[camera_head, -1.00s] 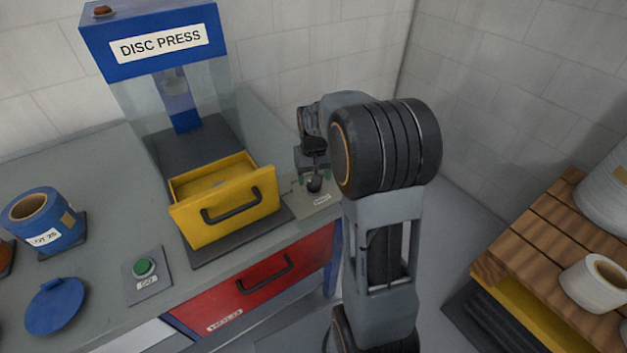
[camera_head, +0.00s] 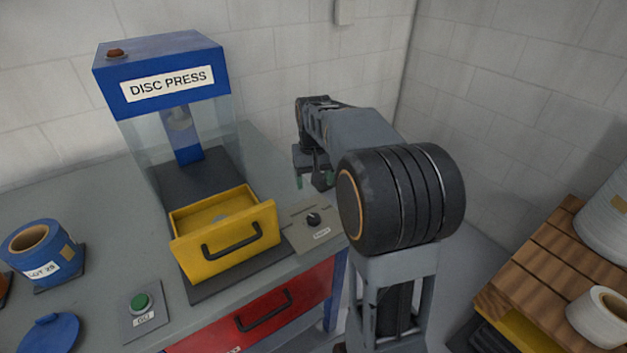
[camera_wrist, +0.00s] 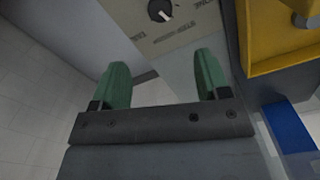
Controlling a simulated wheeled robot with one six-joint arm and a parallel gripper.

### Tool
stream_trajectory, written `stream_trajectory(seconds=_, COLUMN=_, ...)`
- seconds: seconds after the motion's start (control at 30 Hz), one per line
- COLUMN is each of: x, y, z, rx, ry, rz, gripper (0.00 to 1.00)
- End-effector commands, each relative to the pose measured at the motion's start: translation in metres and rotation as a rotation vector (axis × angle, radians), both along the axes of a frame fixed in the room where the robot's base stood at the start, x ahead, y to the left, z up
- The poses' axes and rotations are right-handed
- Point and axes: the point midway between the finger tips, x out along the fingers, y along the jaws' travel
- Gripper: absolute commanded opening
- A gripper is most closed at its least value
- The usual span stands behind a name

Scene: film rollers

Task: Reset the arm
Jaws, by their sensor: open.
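My gripper (camera_head: 314,181) is above the back right part of the bench, behind a small panel with a black knob (camera_head: 313,219). In the wrist view, its two green fingertips (camera_wrist: 163,82) stand apart with nothing between them. The knob (camera_wrist: 160,10) shows beyond the fingers at the top of that view, apart from them. My arm rises at the centre right of the head view and bends back toward the wall.
The disc press (camera_head: 165,72) stands left of my gripper. Its yellow drawer (camera_head: 226,237) is pulled out. A green button (camera_head: 140,302) and a blue lot container (camera_head: 38,250) are on the bench (camera_head: 90,225). A wooden pallet (camera_head: 535,270) with white rolls is at right.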

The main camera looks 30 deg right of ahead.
Motion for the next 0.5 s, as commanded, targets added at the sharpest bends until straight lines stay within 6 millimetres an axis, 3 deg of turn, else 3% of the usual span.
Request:
stream_trajectory(seconds=0.37, x=0.003, y=-0.001, z=-0.003, rx=-0.005, ry=-0.022, rz=-0.002, gripper=0.69)
stream_trajectory(seconds=0.43, x=-0.005, y=0.001, z=-0.020, rx=-0.002, ry=-0.013, rz=-0.005, gripper=0.69)
stream_trajectory(seconds=0.5, x=-0.021, y=0.009, z=-0.024, rx=-0.005, ry=-0.028, rz=0.001, gripper=0.69)
